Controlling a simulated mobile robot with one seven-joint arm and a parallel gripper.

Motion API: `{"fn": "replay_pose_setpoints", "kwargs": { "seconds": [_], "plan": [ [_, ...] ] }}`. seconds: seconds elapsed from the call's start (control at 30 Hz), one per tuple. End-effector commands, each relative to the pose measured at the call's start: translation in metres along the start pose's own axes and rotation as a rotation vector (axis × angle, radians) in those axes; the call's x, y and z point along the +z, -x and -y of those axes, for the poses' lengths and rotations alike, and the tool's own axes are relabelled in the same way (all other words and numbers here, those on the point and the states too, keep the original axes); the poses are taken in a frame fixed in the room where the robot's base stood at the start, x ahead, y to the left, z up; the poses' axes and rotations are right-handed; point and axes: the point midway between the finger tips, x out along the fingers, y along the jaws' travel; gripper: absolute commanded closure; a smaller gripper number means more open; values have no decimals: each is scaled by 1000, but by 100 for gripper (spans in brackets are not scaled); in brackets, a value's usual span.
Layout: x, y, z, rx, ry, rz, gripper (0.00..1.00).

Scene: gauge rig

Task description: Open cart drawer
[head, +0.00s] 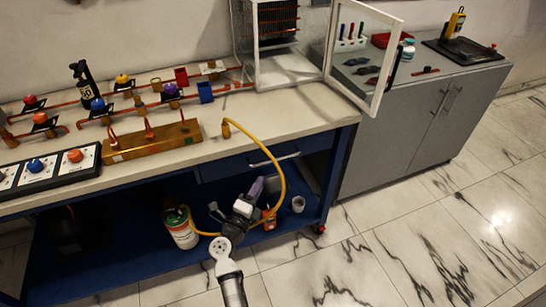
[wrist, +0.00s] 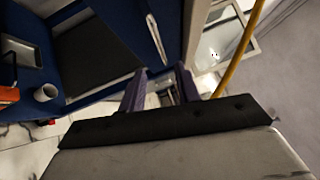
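The blue cart (head: 318,192) stands at the left under a pale worktop. Its blue drawer front (head: 225,168) lies just below the worktop and looks shut. The silver drawer handle (head: 288,156) is on the front's right part; it also shows in the wrist view (wrist: 157,40), ahead of the fingers. My gripper (head: 257,186) is in front of the cart, below the handle and apart from it. In the wrist view my gripper (wrist: 161,88) has its two purple fingers spread, with nothing held between them. My arm hides part of the lower shelf.
A yellow hose (head: 281,170) loops from the worktop down close beside my gripper. A white-and-green canister (head: 180,228) and a grey cup (head: 298,204) stand on the lower shelf. A glass cabinet door (head: 375,60) hangs open above. The marble floor at right is clear.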

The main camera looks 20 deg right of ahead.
Motion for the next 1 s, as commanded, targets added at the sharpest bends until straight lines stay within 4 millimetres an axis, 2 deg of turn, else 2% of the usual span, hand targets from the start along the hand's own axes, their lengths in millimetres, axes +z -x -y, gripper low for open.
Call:
{"fn": "replay_pose_setpoints", "kwargs": {
  "seconds": [0.1, 0.3, 0.5, 0.7, 0.97, 1.0],
  "plan": [
    [1, -27, 4, -4, -1, -2, 67],
    [1, -70, 3, -4, 0, -1, 67],
    [1, -99, 2, -3, 0, 1, 67],
    [1, -110, 1, -2, 0, 1, 67],
    [1, -111, 1, -2, 0, 2, 67],
    [1, -111, 1, -2, 0, 2, 73]
  ]
}}
